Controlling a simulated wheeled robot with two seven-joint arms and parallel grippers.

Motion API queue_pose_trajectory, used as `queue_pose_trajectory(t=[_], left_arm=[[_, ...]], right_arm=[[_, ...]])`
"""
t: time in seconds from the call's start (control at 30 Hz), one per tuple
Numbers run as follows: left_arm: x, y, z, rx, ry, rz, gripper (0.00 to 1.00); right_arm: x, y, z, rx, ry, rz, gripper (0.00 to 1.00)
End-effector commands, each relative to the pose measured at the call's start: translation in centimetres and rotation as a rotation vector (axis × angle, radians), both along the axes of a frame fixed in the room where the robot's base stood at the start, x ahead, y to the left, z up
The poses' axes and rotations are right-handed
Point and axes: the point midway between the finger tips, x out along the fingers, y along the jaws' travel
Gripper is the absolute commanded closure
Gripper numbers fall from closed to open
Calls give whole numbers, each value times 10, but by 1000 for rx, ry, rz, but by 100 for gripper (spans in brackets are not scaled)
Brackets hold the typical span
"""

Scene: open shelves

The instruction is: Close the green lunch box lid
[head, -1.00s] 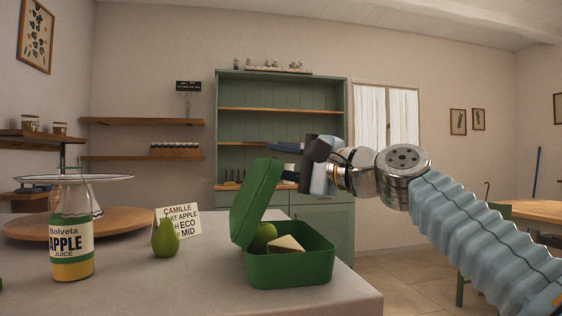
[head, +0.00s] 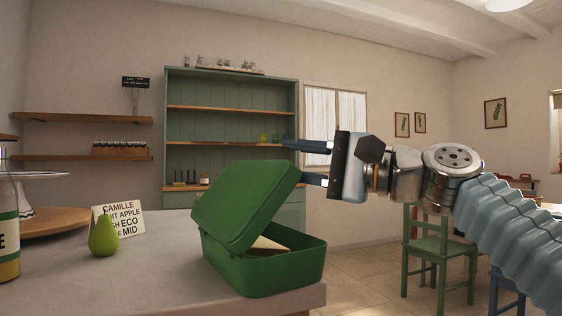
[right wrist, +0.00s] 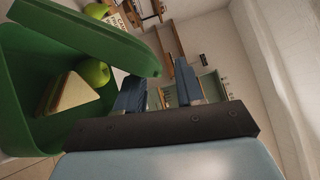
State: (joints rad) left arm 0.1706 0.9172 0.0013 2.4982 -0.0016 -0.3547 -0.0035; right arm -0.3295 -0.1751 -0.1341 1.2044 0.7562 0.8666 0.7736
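The green lunch box (head: 262,274) stands on the counter near its right edge. Its lid (head: 250,203) is hinged at the left and tilts over the box, part open. A pale sandwich wedge (head: 268,246) shows in the gap. In the right wrist view, the sandwich (right wrist: 70,92) and a green apple (right wrist: 94,73) lie inside the box, beside the lid (right wrist: 85,38). My right gripper (head: 294,161) is open and empty, at the lid's raised right edge. The lower finger is close to that edge; I cannot tell whether they touch. My left gripper is not in view.
A green pear (head: 104,237) and a lettered card (head: 120,219) stand left of the box on the counter (head: 150,285). A juice bottle (head: 8,240) is at the far left. A green chair (head: 440,250) stands beyond the counter on the right.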

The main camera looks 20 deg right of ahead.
Motion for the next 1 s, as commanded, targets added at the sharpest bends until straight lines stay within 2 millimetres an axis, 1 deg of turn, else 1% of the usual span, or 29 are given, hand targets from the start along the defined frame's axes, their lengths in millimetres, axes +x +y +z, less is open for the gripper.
queue_pose_trajectory(t=[0.37,1.0], left_arm=[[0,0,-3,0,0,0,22],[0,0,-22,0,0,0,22]], right_arm=[[-4,-4,-3,1,-1,-1,63],[-41,-34,-21,1,-1,0,63]])
